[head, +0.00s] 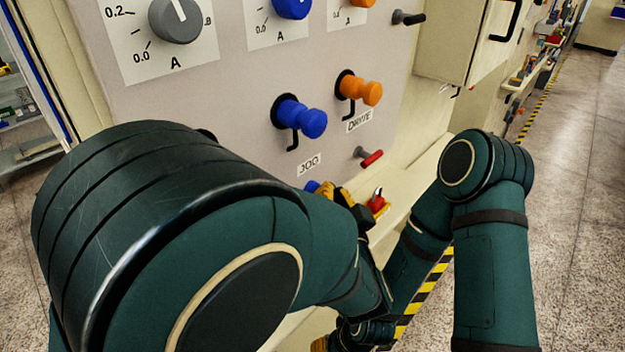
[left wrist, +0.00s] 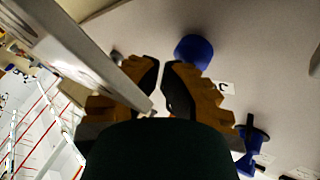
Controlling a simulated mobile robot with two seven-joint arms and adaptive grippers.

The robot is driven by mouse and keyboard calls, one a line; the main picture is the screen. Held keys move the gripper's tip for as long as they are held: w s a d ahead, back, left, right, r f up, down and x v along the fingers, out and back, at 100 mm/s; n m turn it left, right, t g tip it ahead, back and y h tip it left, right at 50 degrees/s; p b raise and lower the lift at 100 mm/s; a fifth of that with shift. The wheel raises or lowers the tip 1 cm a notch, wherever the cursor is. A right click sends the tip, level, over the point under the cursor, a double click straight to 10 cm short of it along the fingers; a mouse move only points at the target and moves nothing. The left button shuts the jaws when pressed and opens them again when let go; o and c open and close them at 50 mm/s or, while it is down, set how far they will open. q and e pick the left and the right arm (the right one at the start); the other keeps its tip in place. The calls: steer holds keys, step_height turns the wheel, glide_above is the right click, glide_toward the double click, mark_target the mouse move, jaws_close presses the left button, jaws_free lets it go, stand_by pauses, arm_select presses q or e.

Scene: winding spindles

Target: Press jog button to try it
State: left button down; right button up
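In the head view my left gripper (head: 345,203), with yellow-orange and black fingers, is low in front of the panel, partly hidden by my arm. A blue part (head: 312,186) shows just beside it. In the left wrist view the fingers (left wrist: 161,66) are close together with only a narrow gap and nothing visible held. A piece of my right gripper (head: 319,344) shows at the bottom edge.
The grey panel (head: 235,105) carries a blue spindle (head: 302,118) and an orange spindle (head: 360,90). A red-handled lever (head: 370,158) and a red part (head: 378,203) are below. A grey dial (head: 176,20) is above. Open floor (head: 575,200) lies to the right.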

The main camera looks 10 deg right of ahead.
arm_select(q)
steer(key=shift+w+a+f, duration=0.1)
steer(key=shift+a+f, duration=0.1)
steer(key=shift+a, duration=0.05)
steer(key=shift+s+d+f, duration=0.15)
steer(key=shift+s+d, duration=0.3)
steer(key=shift+s, duration=0.1)
